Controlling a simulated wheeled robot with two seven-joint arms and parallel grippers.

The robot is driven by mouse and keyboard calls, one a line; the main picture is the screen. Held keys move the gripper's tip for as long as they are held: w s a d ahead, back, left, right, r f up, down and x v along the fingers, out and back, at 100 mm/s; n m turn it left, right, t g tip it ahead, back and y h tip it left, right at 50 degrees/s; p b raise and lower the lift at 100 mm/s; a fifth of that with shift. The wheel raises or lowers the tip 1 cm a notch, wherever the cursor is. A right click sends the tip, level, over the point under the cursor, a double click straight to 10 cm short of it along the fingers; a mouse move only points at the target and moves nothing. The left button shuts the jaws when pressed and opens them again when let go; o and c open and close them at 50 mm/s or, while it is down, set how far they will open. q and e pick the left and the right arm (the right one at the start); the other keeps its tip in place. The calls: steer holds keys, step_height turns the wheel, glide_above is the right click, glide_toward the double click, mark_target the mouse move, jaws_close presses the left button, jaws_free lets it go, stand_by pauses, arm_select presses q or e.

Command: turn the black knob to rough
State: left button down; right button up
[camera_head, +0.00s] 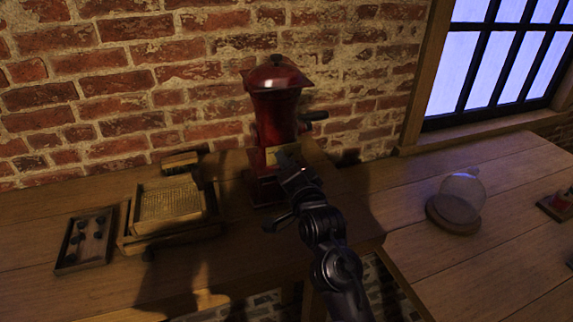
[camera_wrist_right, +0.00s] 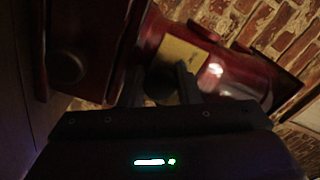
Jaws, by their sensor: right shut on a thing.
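A red grinder (camera_head: 272,100) with a domed lid stands at the back of the wooden table against the brick wall. In the right wrist view its red body (camera_wrist_right: 225,70) lies tilted across the picture, with a yellow plate (camera_wrist_right: 185,58) on it. The black knob (camera_wrist_right: 163,80) sits at this plate, between the fingers of my right gripper (camera_wrist_right: 160,86). The gripper is shut on the knob. In the head view my right gripper (camera_head: 287,160) reaches the grinder's front and hides the knob. The knob's setting cannot be read. My left gripper is not in view.
A dark crank handle (camera_head: 316,115) sticks out right of the grinder. Left are a wooden frame with a mesh (camera_head: 128,232), a brush (camera_head: 180,160) and a small tray (camera_head: 60,262). A glass dome (camera_head: 462,190) stands on the right table.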

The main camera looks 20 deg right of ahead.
steer(key=o, duration=0.9)
steer(key=shift+f, duration=0.1)
